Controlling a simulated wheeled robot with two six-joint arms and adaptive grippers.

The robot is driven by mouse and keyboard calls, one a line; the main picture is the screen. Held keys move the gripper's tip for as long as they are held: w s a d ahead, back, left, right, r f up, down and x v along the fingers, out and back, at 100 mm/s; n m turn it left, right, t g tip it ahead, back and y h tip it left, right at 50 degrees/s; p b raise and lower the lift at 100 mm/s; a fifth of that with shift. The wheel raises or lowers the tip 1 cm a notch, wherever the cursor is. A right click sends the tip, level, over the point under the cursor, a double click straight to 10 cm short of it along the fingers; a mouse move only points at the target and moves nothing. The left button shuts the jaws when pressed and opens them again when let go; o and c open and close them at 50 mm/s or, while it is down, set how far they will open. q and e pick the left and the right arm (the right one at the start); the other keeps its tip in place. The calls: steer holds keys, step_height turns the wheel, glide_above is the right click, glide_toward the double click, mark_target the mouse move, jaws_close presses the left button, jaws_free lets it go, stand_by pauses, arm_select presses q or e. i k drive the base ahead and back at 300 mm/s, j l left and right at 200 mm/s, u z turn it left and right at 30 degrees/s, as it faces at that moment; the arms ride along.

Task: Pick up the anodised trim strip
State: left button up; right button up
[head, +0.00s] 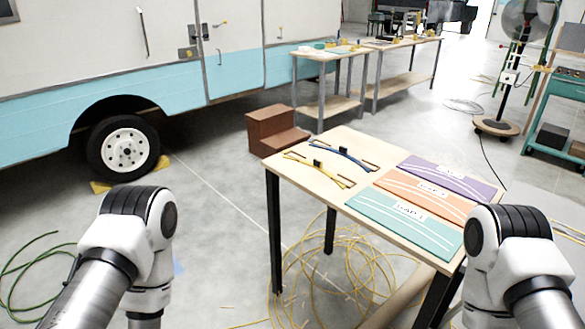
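Two slim curved strips lie on the wooden table, one gold-yellow (333,177) and one blue (355,160). Each has a small dark block near its middle. The yellow strip lies nearer the table's left edge, and the blue one is just behind it. I cannot tell from this view which is the anodised trim strip. Parts of my two arms show at the bottom left and bottom right, but neither gripper is in view. Nothing touches the strips from above.
The table (312,199) also bears purple (455,181), orange (393,185) and teal (385,222) labelled panels on its right half. Yellow cable (335,262) lies coiled beneath it. Brown steps (272,131) stand behind, beside the camper (210,75).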

mark_target(317, 163)
steer(key=i+j, duration=0.3)
steer(key=i, duration=0.15)
steer(key=i+j, duration=0.3)
steer(key=i, duration=0.15)
